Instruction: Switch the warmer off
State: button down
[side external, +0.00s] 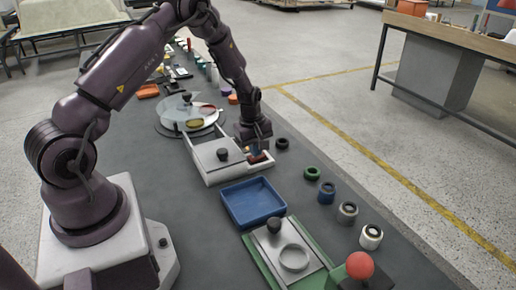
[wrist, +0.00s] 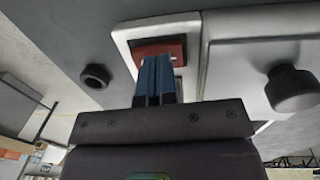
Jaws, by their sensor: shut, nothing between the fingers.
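The warmer (side external: 215,172) is a low pale box with a flat lid and a black knob (side external: 223,154). In the wrist view its lid (wrist: 240,60) and knob (wrist: 291,88) fill the right side. A red rocker switch (wrist: 170,47) sits in a dark recess in its white housing (wrist: 126,35). My gripper (side external: 257,151) is down at the switch end of the warmer. In the wrist view its blue fingers (wrist: 155,60) are together and empty, with their tips over the lower edge of the switch. Whether they touch it, I cannot tell.
A blue tray (side external: 228,212) and a green base (side external: 254,262) with a red ball (side external: 359,265) stand nearer the camera. A dark ring (wrist: 96,77) lies beside the warmer, and several coloured rings line the right edge. A round glass-topped stand (side external: 173,113) is behind.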

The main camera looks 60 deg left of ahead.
aim_at(249, 158)
jog(key=shift+r, duration=0.1)
notch_tip(249, 158, up, 14)
jog(key=s, duration=0.2)
dwell(0.4)
